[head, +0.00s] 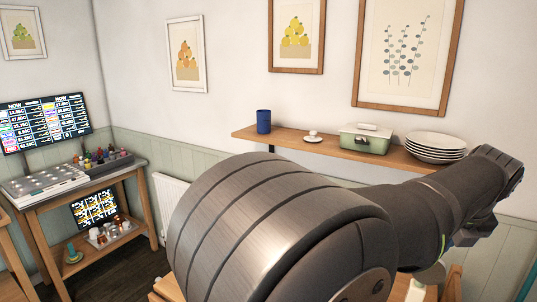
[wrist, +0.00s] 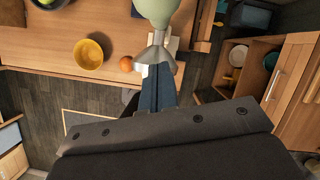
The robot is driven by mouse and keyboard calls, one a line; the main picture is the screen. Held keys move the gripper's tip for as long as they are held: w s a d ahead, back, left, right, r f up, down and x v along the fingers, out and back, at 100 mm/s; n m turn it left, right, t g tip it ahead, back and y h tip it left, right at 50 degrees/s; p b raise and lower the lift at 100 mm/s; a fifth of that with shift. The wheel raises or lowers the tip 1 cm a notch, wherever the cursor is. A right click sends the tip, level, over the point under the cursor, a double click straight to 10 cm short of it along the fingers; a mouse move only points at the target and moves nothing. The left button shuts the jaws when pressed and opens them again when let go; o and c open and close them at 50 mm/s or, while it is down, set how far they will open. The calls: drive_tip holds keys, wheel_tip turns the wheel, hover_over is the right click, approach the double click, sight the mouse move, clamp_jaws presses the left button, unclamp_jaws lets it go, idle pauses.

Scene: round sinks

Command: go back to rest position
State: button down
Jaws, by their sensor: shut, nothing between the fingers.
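My gripper (wrist: 158,72) shows in the wrist view as dark narrow fingers close together, shut and empty. A grey flared shape (wrist: 153,54) and a pale green rounded thing (wrist: 157,10) appear at and beyond the fingertips; I cannot tell what they are. The wooden table (wrist: 35,55) lies beyond and below the gripper. In the head view my arm fills the lower middle and reaches to the right; the gripper's fingers cannot be made out there.
A yellow bowl (wrist: 89,56) and an orange (wrist: 126,64) are on the table. An open cabinet (wrist: 234,55) stands at right. In the head view, a wall shelf (head: 290,141) behind my arm bears a blue cup (head: 263,122), a green pot (head: 365,138) and stacked plates (head: 436,147).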

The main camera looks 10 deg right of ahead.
drive_tip(key=s+a+f+t+h, duration=0.6)
drive_tip(key=s+a+f, duration=0.2)
drive_tip(key=f, duration=0.1)
drive_tip(key=shift+s+a+f, duration=0.25)
idle(1.0)
